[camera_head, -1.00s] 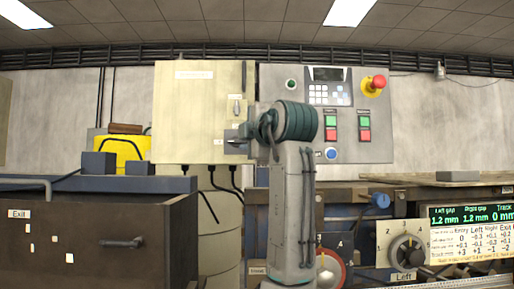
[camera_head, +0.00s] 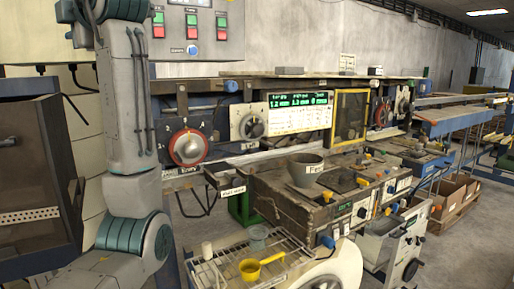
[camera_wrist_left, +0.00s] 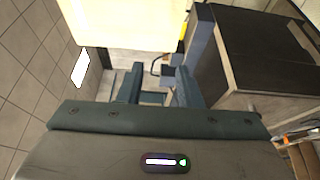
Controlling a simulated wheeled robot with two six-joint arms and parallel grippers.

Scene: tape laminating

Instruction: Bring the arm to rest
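My left arm (camera_head: 130,110) stands upright at the left of the head view, with its elbow low and its wrist at the top edge. My left gripper (camera_wrist_left: 159,78) shows best in the left wrist view. Its two dark fingers are apart with nothing between them, so it is open and empty. My right arm and gripper are not in view.
A dark brown bin (camera_head: 38,165) stands left of my arm. A machine bench with a dial (camera_head: 187,147) and a grey bowl (camera_head: 305,168) runs to the right. The wrist view shows a cream panel (camera_wrist_left: 135,22) beyond the fingers.

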